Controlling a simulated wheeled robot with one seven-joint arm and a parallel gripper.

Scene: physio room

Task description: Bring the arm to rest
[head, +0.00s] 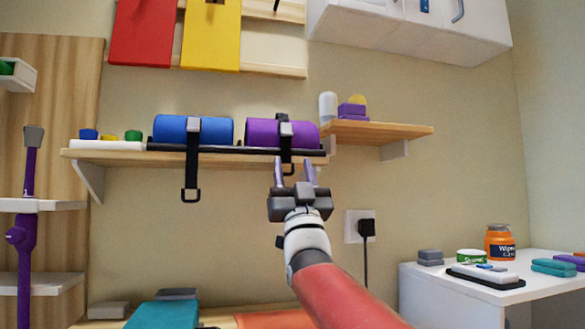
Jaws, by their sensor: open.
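My gripper (294,172) is in the middle of the head view, at the end of my red and white arm, which reaches up from the lower right. Its two thin fingers point up and stand apart with nothing between them. The fingertips show in front of the wooden wall shelf (120,156), just below the purple roll (262,133). I cannot tell whether they touch the shelf or the black strap there.
A blue roll (167,129) lies beside the purple one. A smaller shelf (400,130) is to the right. A white table (415,285) with an orange jar (499,243) stands lower right. A white cabinet (400,32) hangs above. A black plug (367,228) is in the wall.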

